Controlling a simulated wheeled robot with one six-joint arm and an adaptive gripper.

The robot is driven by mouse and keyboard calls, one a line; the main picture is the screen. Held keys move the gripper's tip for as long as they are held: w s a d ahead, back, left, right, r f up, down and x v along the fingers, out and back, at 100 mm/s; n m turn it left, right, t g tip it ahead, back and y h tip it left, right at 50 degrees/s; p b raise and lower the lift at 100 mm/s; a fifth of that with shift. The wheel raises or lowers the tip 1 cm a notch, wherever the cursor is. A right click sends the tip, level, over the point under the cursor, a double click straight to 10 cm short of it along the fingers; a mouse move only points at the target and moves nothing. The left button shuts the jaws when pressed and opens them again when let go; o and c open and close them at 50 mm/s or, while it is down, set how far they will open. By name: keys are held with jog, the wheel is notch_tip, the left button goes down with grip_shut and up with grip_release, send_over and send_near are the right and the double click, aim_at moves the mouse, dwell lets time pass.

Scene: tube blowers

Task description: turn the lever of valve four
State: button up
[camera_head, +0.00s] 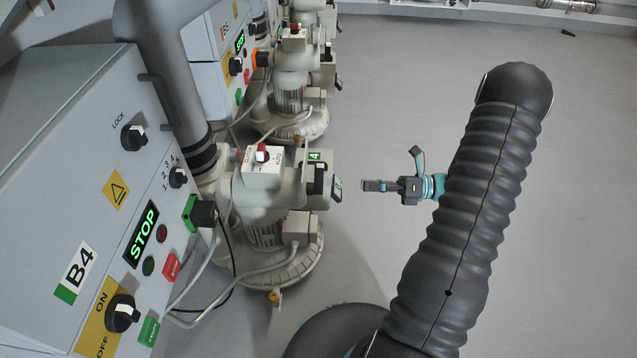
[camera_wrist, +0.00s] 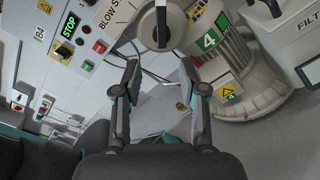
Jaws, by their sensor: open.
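The valve four unit carries a green "4" label (camera_head: 314,155), which also shows in the wrist view (camera_wrist: 208,40).
A grey control box marked B4 (camera_head: 75,268), with a lit STOP display (camera_head: 142,234), knobs and buttons, stands at the left. Another blower (camera_head: 290,80) stands behind. Cables hang between box and blower.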

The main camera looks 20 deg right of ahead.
aim_at(319, 184)
jog(key=x, duration=1.3)
jog(key=shift+w+a, duration=0.25)
grip_shut()
